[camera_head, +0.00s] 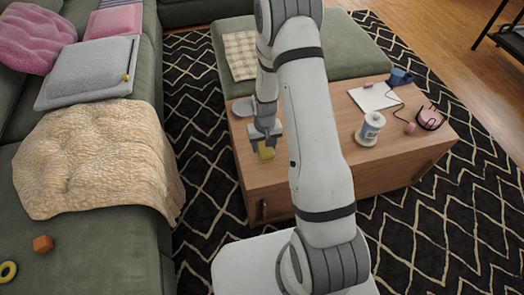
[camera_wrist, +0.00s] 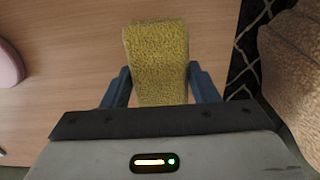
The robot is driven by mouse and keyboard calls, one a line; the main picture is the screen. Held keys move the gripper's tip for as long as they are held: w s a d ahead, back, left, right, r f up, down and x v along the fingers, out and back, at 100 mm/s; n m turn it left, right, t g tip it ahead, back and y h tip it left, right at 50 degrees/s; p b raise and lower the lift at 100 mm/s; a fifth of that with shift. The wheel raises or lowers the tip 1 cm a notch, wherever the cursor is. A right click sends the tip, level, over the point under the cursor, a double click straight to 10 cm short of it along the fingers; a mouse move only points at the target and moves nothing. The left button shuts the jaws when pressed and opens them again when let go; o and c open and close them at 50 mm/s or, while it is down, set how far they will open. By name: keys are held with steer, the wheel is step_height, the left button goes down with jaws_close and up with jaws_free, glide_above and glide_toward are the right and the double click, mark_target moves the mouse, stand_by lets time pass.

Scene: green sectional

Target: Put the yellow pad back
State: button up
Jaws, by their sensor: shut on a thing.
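The yellow pad (camera_head: 267,153) is a small rough-textured block. My gripper (camera_head: 264,138) is shut on it over the left end of the wooden table (camera_head: 237,150). In the wrist view the pad (camera_wrist: 157,45) sits between the two blue fingers of my gripper (camera_wrist: 160,86) and sticks out past them, over wood. I cannot tell whether the pad touches the tabletop.
A grey dish (camera_head: 243,106) lies behind my gripper. A white-and-blue cup (camera_head: 370,127), paper (camera_head: 373,97), a blue mug (camera_head: 400,76) and a pink item (camera_head: 430,118) are on the table's right. The sofa with a beige blanket (camera_head: 90,160) stands left, across a rug gap.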

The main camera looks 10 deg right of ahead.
steer(key=shift+f, duration=1.5)
steer(key=shift+f+b, duration=0.1)
steer(key=shift+b, duration=0.25)
steer(key=o, duration=0.9)
step_height(320, 180, up, 13)
steer(key=p, duration=0.3)
steer(key=shift+f, duration=0.2)
step_height(320, 180, up, 8)
glide_above(264, 150)
steer(key=s+r, duration=0.6)
steer(key=r, duration=0.3)
steer(key=shift+t, duration=0.8)
steer(key=s+r, duration=0.2)
steer(key=s, duration=0.2)
steer(key=s+r, duration=0.3)
steer(key=s, duration=0.1)
steer(key=s+r, duration=0.2)
steer(key=s, duration=0.2)
steer(key=shift+s+a+r, duration=0.15)
steer(key=shift+s+r, duration=0.2)
steer(key=shift+r, duration=0.05)
